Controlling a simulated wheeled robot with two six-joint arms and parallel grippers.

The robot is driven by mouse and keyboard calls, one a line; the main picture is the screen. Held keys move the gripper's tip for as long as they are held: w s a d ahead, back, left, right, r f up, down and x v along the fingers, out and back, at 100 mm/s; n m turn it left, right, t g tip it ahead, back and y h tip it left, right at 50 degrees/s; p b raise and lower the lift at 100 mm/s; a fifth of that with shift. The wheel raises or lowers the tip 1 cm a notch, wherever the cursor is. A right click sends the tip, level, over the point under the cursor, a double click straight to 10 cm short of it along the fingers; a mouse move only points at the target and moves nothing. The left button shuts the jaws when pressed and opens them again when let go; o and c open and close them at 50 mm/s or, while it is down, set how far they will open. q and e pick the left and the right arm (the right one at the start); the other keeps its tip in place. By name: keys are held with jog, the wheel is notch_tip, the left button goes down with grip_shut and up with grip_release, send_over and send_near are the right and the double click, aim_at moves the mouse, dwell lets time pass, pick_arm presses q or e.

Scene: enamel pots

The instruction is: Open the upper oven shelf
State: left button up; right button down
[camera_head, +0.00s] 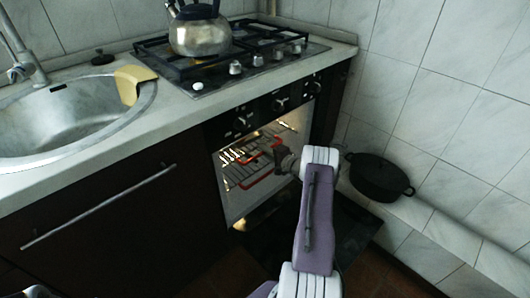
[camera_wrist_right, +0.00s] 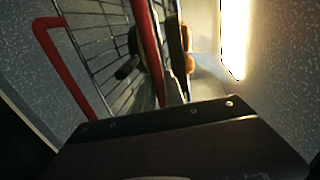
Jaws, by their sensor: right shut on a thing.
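The oven (camera_head: 230,202) is open, with its interior lit. Inside it, the upper oven shelf (camera_head: 238,158) is a wire rack with a red front bar, and a lower rack with a red front bar (camera_head: 250,182) sits below it. My right gripper (camera_head: 272,150) reaches in at the oven mouth and is shut on the upper shelf's red bar. In the right wrist view, the gripper's dark fingers (camera_wrist_right: 150,65) are at the nearer red bar of the upper oven shelf (camera_wrist_right: 146,35). Another red bar (camera_wrist_right: 62,65) shows at left.
The lowered oven door (camera_head: 350,228) lies below my right arm. A black pot (camera_head: 378,178) stands on a ledge by the tiled wall at right. A kettle (camera_head: 198,32) stands on the hob (camera_head: 205,88) above. A closed dark cabinet front (camera_head: 110,225) is at left.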

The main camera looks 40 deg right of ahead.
jog(key=shift+s, duration=0.1)
dwell(0.7)
jog(key=f+p+v, duration=0.2)
jog(key=v, duration=1.2)
jog(key=s+f+p+v, duration=0.1)
jog(key=f+p+v, duration=0.2)
jog(key=v, duration=1)
jog(key=shift+s+f, duration=0.25)
jog(key=shift+s, duration=0.2)
jog(key=c, duration=1.4)
grip_release()
